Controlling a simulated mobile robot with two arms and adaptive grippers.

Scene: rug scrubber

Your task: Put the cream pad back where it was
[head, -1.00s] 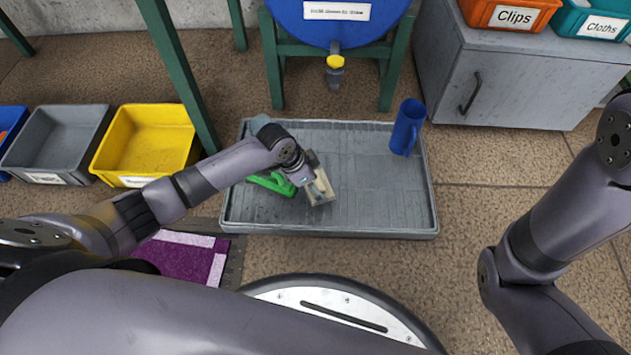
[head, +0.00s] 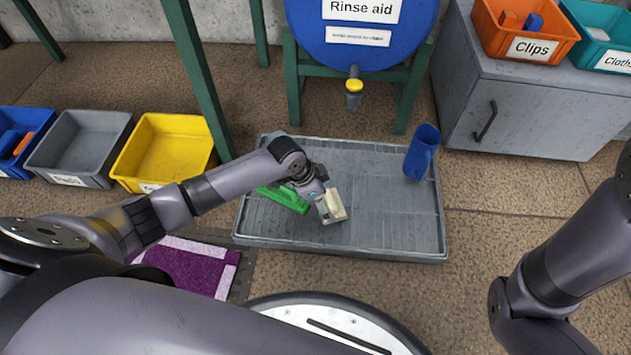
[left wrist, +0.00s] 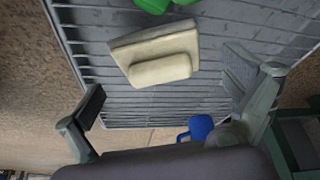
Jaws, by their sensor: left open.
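The cream pad (head: 336,207) is at the tip of my left gripper (head: 324,203), over the grey ribbed tray (head: 400,225). In the left wrist view the pad (left wrist: 155,57) is a pale block with a raised bar, lying between the spread fingers of my left gripper (left wrist: 168,86). Clear gaps show between the pad and both fingers. I cannot tell its exact height above the tray. A green tool (head: 288,199) lies on the tray just left of the pad, partly hidden by my arm. My right gripper is out of view.
A blue jug (head: 421,152) stands at the tray's right. Grey (head: 82,145) and yellow (head: 165,152) bins sit to the left; the grey one looks empty. A blue barrel (head: 355,25) on a green stand is behind. A purple rug (head: 190,268) lies in front, left.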

